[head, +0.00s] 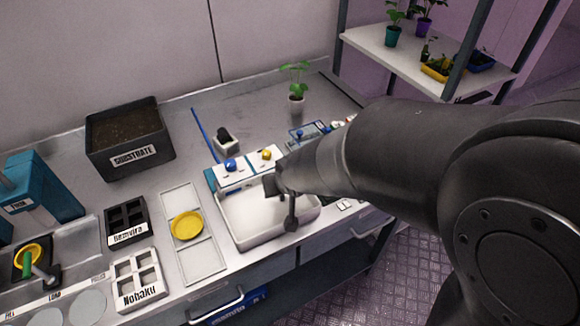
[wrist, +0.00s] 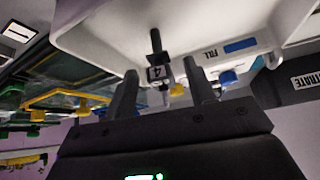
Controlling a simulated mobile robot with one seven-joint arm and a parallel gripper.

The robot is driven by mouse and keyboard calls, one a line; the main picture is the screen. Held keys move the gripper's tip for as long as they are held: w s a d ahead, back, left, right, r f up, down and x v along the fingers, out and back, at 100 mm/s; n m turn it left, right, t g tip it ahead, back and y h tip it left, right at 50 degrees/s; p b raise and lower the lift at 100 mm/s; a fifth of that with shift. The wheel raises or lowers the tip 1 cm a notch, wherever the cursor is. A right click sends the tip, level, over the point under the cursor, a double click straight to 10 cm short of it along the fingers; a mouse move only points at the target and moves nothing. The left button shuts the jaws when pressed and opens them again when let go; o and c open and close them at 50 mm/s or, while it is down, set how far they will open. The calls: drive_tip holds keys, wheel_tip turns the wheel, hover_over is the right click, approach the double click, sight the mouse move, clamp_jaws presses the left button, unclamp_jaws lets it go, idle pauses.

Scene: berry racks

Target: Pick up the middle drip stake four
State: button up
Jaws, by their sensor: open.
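A black drip stake (wrist: 155,42) with a small tag marked "4" shows in the wrist view, in front of a white basin (wrist: 95,30). My gripper (wrist: 160,69) is open, with one finger to each side of the tagged stake in the picture. I cannot tell whether either finger touches it. In the head view my gripper (head: 283,190) is over the white basin (head: 240,238), largely hidden by my arm. The stake cannot be made out for sure there.
A panel with a blue knob (head: 230,165) and a yellow knob (head: 266,154) stands behind the basin. A potted seedling (head: 296,85) is farther back. A tray with a yellow dish (head: 187,226) and a black substrate box (head: 130,140) are to the left.

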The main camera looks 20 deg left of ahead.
drive_tip(key=shift+x, duration=2.2)
drive_tip(key=c, duration=1.1)
